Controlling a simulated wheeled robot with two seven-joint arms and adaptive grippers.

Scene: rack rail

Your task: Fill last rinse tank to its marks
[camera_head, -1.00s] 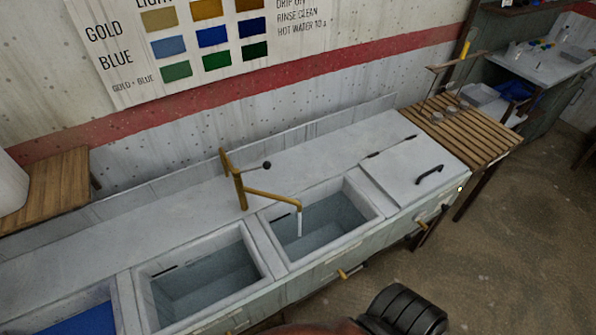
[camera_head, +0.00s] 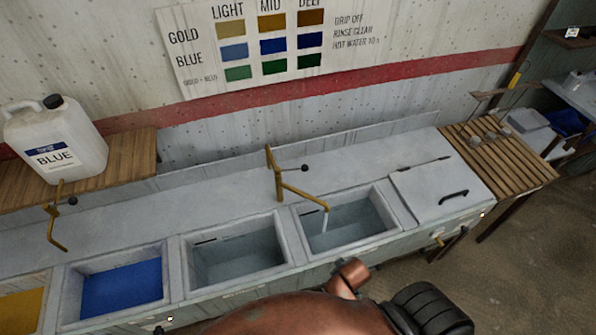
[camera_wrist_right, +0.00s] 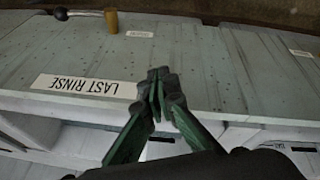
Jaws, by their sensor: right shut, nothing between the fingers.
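The "LAST RINSE" label (camera_wrist_right: 75,85) shows upside down on the front panel in the right wrist view. The head view does not show which basin it belongs to. A brass swivel tap (camera_head: 279,178) reaches over the right open basin (camera_head: 388,213), with a pale stream below its spout. Bluish water lies in that basin; its level against any marks is unclear. The middle basin (camera_head: 238,262) looks similar, with a dark line on its back wall. My right gripper (camera_wrist_right: 158,85) is shut and empty beside the label, in front of the panel. My left gripper is not in view.
A brass handle (camera_wrist_right: 111,20) and a black-knobbed rod stand on the panel. Left are a blue-filled basin (camera_head: 122,287), a yellow one (camera_head: 20,308) and a "BLUE" jug (camera_head: 58,143) on a wooden shelf. A lidded section (camera_head: 440,188) and slatted rack (camera_head: 498,158) are right.

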